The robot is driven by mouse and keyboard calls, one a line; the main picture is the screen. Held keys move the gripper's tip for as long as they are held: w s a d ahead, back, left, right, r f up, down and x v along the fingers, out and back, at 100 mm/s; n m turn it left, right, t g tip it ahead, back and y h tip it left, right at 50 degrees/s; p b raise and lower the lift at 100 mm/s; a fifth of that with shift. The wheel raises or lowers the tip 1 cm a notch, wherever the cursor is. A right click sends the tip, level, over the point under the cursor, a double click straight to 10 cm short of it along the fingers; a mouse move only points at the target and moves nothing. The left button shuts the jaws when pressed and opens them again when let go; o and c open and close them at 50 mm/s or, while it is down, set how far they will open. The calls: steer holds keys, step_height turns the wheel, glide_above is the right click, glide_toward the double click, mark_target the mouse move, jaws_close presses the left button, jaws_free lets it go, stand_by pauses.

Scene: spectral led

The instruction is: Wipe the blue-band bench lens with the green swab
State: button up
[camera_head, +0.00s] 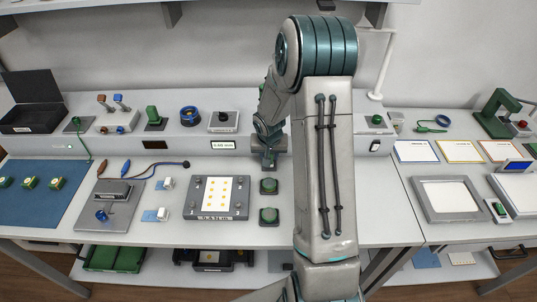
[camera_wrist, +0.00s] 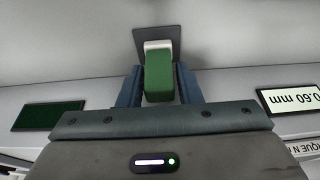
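My gripper (camera_wrist: 161,75) points down above the bench in front of the raised ledge; in the head view (camera_head: 265,163) its fingers are small and partly shaded. In the wrist view its two blue fingers sit close along both sides of a green block with a white end, which looks like the green swab (camera_wrist: 159,78). The white end lies over a dark square plate (camera_wrist: 143,40); I cannot tell whether they touch. A blue-banded round thing (camera_head: 190,116) stands on the ledge, left of my gripper. A smaller blue ring (camera_head: 102,215) sits on a grey fixture at left.
A 0.60 mm display (camera_wrist: 292,99) is on the ledge face. My arm hides part of the bench.

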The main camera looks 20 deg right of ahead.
steer(key=shift+r, duration=0.1)
stand_by(0.6)
steer(key=shift+r, duration=0.25)
jaws_close()
steer(key=shift+r, duration=0.1)
steer(key=shift+r+p, duration=2)
steer(key=shift+r, duration=0.95)
steer(key=shift+f, duration=0.1)
